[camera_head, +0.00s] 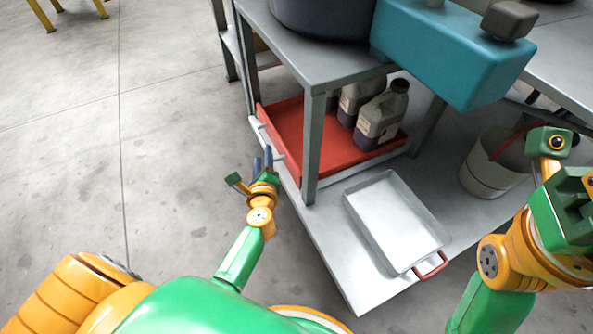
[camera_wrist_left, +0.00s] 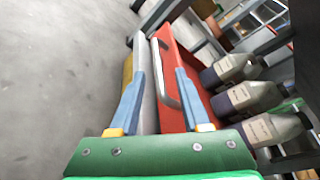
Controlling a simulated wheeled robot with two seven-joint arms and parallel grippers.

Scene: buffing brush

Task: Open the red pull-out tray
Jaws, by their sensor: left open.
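The red pull-out tray (camera_head: 318,138) sits on the lower shelf of a grey metal stand, with dark-capped bottles standing in its far part. Its pale bar handle (camera_head: 269,137) runs along the left front side; in the left wrist view the grey handle (camera_wrist_left: 166,80) stands out from the red wall (camera_wrist_left: 172,118). My left gripper (camera_head: 263,158) is open at the near end of the handle. In the left wrist view its blue fingers (camera_wrist_left: 160,78) lie either side of the handle; contact cannot be told. My right gripper (camera_head: 572,205) is at the right edge, its fingers unclear.
A white tray with a red handle (camera_head: 400,225) lies on the lower shelf (camera_head: 350,270), right of the stand leg (camera_head: 313,150). A teal box (camera_head: 440,55) overhangs above. A white bucket (camera_head: 485,180) stands at right.

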